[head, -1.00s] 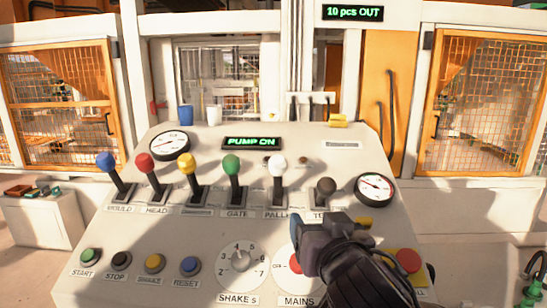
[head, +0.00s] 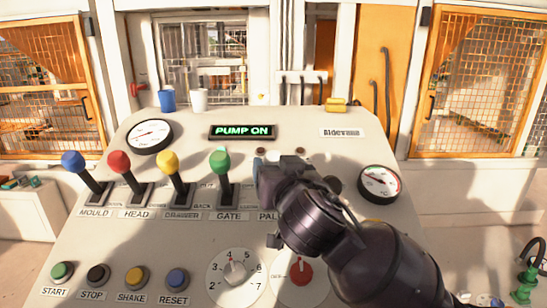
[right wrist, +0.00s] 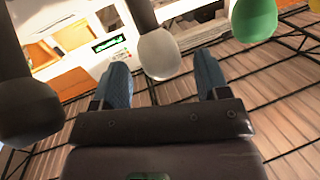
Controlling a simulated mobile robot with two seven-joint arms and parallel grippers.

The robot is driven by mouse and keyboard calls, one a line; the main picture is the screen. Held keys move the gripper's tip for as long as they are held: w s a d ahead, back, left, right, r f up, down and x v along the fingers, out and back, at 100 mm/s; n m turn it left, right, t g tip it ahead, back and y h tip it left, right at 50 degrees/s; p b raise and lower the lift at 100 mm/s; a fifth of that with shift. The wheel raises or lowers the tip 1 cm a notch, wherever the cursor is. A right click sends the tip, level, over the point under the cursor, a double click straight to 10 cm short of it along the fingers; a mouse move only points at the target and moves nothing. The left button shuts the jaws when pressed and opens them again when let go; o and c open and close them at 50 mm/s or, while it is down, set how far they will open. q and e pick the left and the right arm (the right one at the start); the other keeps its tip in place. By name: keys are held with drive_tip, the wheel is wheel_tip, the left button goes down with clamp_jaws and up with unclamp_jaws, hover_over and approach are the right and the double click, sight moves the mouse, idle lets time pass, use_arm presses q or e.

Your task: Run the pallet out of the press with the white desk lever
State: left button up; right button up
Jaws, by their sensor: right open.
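The white lever's knob (right wrist: 159,54) shows in the right wrist view, just beyond and between the fingertips of my right gripper (right wrist: 160,82). The gripper is open, with blue fingers apart, and no contact with the knob is clear. In the head view my right gripper (head: 272,172) covers most of the white lever and part of its label, which starts "PAL". The press window (head: 205,55) is behind the desk. My left gripper is not in view.
The green lever (head: 221,165) stands close left of my right gripper, with the yellow lever (head: 170,168) beyond. A dark knob (right wrist: 28,112) is near the gripper's other side. A blue cup (head: 167,101) and a white cup (head: 199,99) stand on the desk's back edge.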

drive_tip(key=shift+p+x, duration=0.3)
drive_tip(key=shift+x, duration=1.3)
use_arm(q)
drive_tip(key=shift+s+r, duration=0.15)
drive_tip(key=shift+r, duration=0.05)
use_arm(e)
drive_tip(key=shift+c, duration=0.4)
